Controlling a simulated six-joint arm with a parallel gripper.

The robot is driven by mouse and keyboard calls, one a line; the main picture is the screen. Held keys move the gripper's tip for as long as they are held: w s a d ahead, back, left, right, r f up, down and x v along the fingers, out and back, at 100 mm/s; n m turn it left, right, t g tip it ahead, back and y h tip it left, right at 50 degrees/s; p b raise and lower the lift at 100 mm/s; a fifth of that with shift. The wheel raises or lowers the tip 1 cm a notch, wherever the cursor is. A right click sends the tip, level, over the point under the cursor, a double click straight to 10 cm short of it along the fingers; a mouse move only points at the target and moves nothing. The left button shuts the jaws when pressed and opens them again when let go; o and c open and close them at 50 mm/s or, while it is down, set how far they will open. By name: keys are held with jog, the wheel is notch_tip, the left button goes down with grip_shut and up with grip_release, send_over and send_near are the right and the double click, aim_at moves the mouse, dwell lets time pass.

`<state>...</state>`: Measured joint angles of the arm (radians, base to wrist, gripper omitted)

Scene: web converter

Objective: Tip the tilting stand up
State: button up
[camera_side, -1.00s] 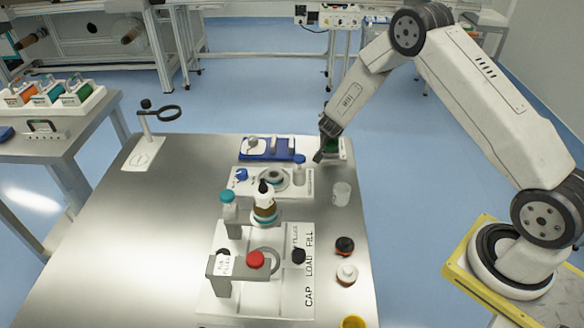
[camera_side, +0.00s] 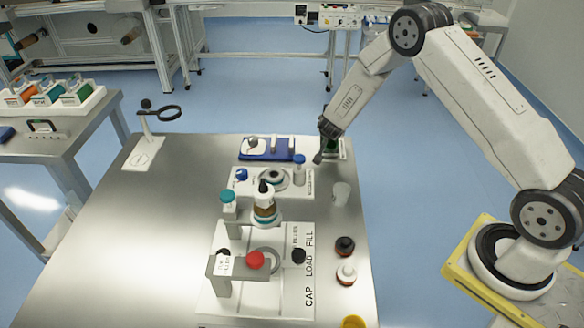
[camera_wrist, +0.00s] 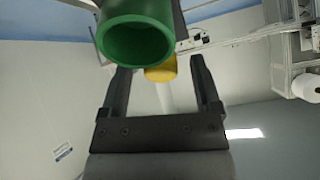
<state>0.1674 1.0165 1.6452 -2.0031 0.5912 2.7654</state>
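My gripper (camera_side: 320,145) is at the far right corner of the steel table, pointing down and left. In the wrist view my gripper (camera_wrist: 160,66) has two dark fingers standing apart. A green open-ended tube (camera_wrist: 138,40) fills the top middle, close to the camera. A yellow round part (camera_wrist: 161,70) shows between the fingertips, with gaps on both sides; I see no contact. The green part (camera_side: 333,146) also shows in the side view, beside the gripper. It seems to belong to the tilting stand, which my gripper mostly hides; its tilt cannot be told.
A blue tray (camera_side: 270,155) lies left of the gripper. A white station (camera_side: 308,183) with a blue-capped vial and a clear cup (camera_side: 341,193) stand nearer. A cap-and-fill fixture (camera_side: 290,240) with bottles is in front. The table's left side is mostly bare.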

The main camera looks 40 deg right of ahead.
jog(key=shift+a+r, duration=0.1)
jog(key=v, duration=0.7)
jog(key=shift+s+a+r, duration=0.15)
jog(key=shift+s, duration=0.05)
jog(key=shift+s, duration=0.1)
dwell(0.5)
jog(key=s+a+r+n+g+y, duration=0.1)
jog(key=s+a+r+n+y, duration=0.1)
jog(key=s+a+n, duration=0.2)
jog(key=s+a+r+n+g+y, duration=0.1)
jog(key=s+a+r+n+y, duration=0.2)
jog(key=s, duration=0.8)
jog(key=s+a+r+n+g+y, duration=0.2)
jog(key=s+a+r+n, duration=0.1)
jog(key=s+a+n, duration=0.2)
jog(key=s+a, duration=0.1)
jog(key=s, duration=0.1)
jog(key=shift+s+a+r+y, duration=0.2)
jog(key=shift+s+a+y, duration=0.15)
jog(key=shift+s+y, duration=0.05)
